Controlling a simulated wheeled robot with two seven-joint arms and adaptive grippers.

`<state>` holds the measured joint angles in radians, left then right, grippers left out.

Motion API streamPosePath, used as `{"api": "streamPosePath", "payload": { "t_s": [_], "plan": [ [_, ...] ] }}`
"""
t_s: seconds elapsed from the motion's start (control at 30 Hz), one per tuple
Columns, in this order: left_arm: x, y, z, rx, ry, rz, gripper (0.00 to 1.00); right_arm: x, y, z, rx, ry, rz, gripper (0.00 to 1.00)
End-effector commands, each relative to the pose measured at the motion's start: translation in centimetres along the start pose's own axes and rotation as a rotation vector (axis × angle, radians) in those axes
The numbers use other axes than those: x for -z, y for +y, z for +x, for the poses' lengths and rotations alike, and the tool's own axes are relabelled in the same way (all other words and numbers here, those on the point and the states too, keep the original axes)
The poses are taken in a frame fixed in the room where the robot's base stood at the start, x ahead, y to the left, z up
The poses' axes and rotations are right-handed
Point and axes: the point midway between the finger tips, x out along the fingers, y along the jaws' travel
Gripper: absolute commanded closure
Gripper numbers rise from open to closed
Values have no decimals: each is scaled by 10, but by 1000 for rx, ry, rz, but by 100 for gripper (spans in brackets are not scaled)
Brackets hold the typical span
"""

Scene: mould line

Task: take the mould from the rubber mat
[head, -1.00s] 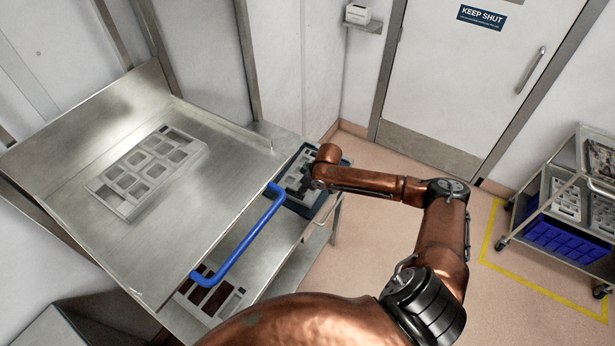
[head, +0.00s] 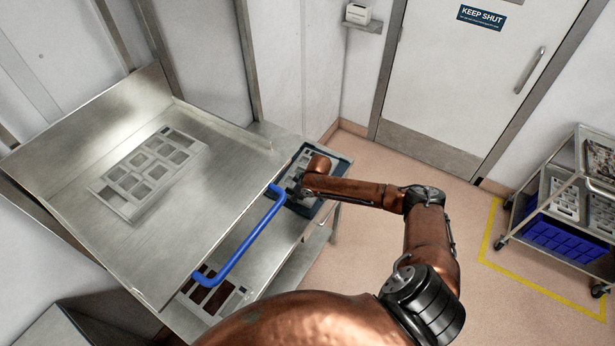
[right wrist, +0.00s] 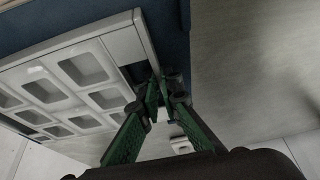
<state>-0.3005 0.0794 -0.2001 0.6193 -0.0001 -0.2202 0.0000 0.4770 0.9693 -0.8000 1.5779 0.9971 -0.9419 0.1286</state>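A dark blue rubber mat (head: 341,166) lies on the right end of the steel bench. A grey mould with rows of square cavities lies on it, partly covered by my right arm; it also shows in the right wrist view (right wrist: 90,45), with the blue mat (right wrist: 168,25) beyond it. My right gripper (right wrist: 163,90) is at the mould's end rim, by a dark slot. Its green fingers slant towards each other, tips close together at the rim. Whether they grip it is unclear. The head view hides these fingertips under my wrist. My left gripper is not in view.
A blue bar handle (head: 243,243) runs along the steel panel's edge (head: 215,215), close to my right wrist. Another grey mould (head: 150,172) shows on the panel, and one with brown cavities (head: 212,297) sits below. A trolley (head: 570,215) stands far right; floor between is clear.

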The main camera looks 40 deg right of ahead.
Motion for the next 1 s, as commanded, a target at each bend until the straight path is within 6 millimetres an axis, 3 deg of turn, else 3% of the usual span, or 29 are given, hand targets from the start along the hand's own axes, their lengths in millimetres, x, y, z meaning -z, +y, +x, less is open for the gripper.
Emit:
{"api": "streamPosePath", "payload": {
  "t_s": [0.73,0.87,1.0],
  "plan": [
    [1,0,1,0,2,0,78,2,0,-2,-1,2,-1,100],
    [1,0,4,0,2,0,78,5,1,-9,-1,4,-2,100],
    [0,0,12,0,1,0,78,13,1,-28,-2,7,-4,100]
  ]
}}
